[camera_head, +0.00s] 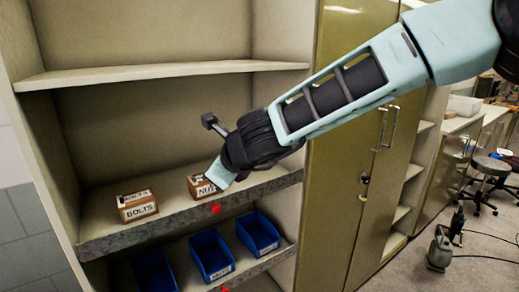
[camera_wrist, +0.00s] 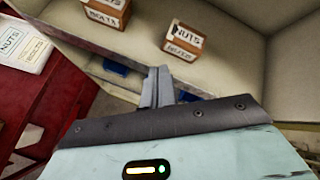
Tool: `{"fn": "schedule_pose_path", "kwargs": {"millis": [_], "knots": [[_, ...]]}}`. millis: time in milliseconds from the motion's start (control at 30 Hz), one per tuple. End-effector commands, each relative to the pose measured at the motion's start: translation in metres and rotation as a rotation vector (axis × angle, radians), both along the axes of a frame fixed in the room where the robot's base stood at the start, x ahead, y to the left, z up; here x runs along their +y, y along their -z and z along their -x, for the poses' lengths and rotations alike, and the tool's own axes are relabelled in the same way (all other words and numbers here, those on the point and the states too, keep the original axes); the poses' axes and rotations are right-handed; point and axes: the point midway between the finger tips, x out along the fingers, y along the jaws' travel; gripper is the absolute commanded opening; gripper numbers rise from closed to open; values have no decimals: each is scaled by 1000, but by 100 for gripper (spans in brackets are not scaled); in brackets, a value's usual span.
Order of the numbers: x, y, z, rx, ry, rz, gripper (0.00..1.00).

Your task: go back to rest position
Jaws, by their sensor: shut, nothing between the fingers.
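My gripper shows in the wrist view (camera_wrist: 157,84), its two fingers pressed together with nothing between them. In the head view my arm reaches from the upper right to the shelf unit, and its end covers part of the nuts box; the fingertips are hard to make out there. The brown nuts box (camera_head: 196,189) sits on the middle shelf (camera_head: 170,219). It also shows in the wrist view (camera_wrist: 183,43), beyond the fingers and apart from them. The brown bolts box (camera_head: 138,207) stands to its left on the same shelf.
Blue bins (camera_head: 211,255) stand on the lower shelf. A tall olive cabinet (camera_head: 345,150) stands right of the shelves. A stool (camera_head: 490,170) and a grey-green tool (camera_head: 440,248) with cables are on the floor at right. The wrist view shows a red cart (camera_wrist: 45,95) with a white nuts container (camera_wrist: 22,45).

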Motion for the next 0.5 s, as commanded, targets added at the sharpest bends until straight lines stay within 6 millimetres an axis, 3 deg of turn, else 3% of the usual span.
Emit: {"fn": "schedule_pose_path", "kwargs": {"millis": [33,167,300,500], "knots": [[-2,10,29,-119,-185,91,0],[-25,36,107,-386,-695,353,0],[-80,76,183,-562,-1195,605,0],[-182,129,260,-637,-1783,860,0]]}}
